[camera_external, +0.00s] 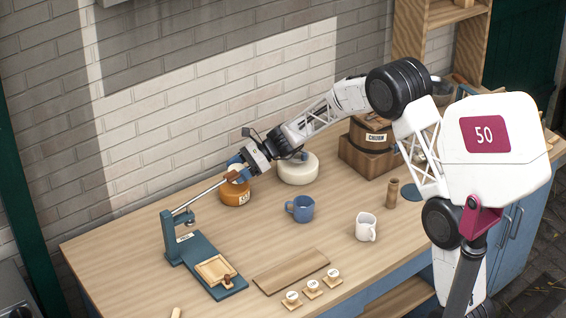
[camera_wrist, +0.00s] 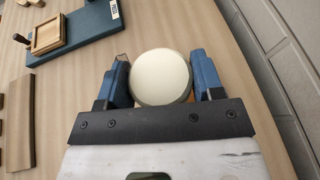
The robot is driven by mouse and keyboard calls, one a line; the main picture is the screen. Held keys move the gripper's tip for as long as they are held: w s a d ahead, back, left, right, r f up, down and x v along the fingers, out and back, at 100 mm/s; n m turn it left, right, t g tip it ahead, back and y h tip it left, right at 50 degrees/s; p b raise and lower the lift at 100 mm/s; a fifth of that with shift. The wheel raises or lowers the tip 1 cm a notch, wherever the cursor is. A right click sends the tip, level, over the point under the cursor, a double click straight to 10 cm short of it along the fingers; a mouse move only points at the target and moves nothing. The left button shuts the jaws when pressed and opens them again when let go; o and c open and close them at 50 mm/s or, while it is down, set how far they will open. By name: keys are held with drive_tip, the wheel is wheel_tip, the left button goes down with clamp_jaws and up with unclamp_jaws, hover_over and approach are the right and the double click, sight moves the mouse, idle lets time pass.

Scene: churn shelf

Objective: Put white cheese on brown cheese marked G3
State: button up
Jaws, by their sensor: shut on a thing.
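My gripper (camera_external: 239,166) hangs over the back left of the table. In the wrist view my gripper (camera_wrist: 160,80) has its blue fingers shut on the round white cheese (camera_wrist: 160,77), one on each side. In the external view the held cheese is mostly hidden by the fingers. The brown cheese (camera_external: 236,196), orange-brown with a small label too small to read, sits directly below the gripper.
A white round wheel-like thing (camera_external: 298,172) stands right of the brown cheese. A blue press (camera_external: 205,268) with a lever is at front left. A blue mug (camera_external: 300,209), a white mug (camera_external: 366,228) and a wooden board (camera_external: 290,272) stand apart. The wall is close behind.

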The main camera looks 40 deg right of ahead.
drive_tip(key=shift+w+a, duration=0.1)
drive_tip(key=shift+w, duration=0.5)
drive_tip(key=shift+w+a+f, duration=0.1)
drive_tip(key=shift+w+f, duration=0.1)
drive_tip(key=shift+w, duration=0.25)
drive_tip(key=shift+f, duration=1.6)
drive_tip(key=shift+f, duration=0.15)
drive_tip(key=o, duration=1)
drive_tip(key=v, duration=1.2)
drive_tip(key=shift+s, duration=0.1)
